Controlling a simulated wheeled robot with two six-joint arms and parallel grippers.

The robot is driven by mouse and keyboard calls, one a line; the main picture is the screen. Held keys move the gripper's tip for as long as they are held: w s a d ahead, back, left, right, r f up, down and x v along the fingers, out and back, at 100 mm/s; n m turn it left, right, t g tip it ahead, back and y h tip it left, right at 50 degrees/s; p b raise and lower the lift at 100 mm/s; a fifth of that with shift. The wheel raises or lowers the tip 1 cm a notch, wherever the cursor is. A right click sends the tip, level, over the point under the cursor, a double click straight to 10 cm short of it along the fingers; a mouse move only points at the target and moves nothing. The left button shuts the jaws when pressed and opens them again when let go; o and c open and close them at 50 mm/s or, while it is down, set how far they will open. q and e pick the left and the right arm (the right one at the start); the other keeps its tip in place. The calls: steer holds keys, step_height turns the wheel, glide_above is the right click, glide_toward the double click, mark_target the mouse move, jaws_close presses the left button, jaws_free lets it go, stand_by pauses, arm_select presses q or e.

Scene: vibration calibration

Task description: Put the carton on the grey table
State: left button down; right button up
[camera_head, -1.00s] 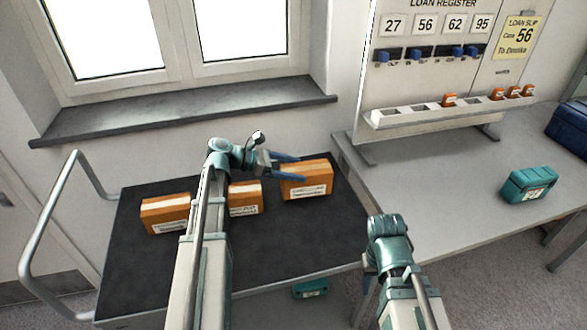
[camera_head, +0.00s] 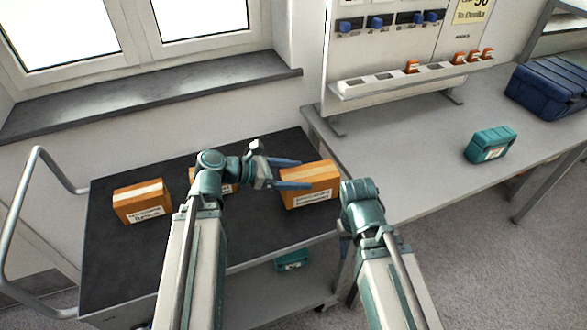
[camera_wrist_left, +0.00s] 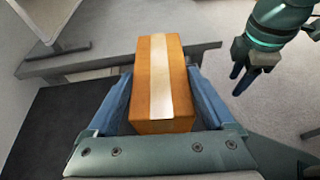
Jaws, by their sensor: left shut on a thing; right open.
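My left gripper (camera_head: 290,174) is shut on an orange-brown carton (camera_head: 312,187) with a pale tape strip and a white label. In the left wrist view the carton (camera_wrist_left: 163,90) sits between the two blue fingers. It is at the right edge of the black-topped trolley, partly past that edge, and looks raised above the top. The grey table (camera_head: 400,145) stands to the right of the trolley. My right gripper (camera_wrist_left: 243,78) is open and empty in the left wrist view; in the head view its fingers are mostly hidden behind its wrist.
Two similar cartons stay on the trolley (camera_head: 115,262): one at the left (camera_head: 142,201), one partly behind my left arm (camera_head: 226,187). On the table are a teal case (camera_head: 490,145), a dark blue case (camera_head: 552,88) and a register board (camera_head: 385,60). The table's front middle is clear.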

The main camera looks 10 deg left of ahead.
arm_select(q)
steer(key=shift+r, duration=0.15)
step_height(320, 180, up, 12)
steer(key=p, duration=1.2)
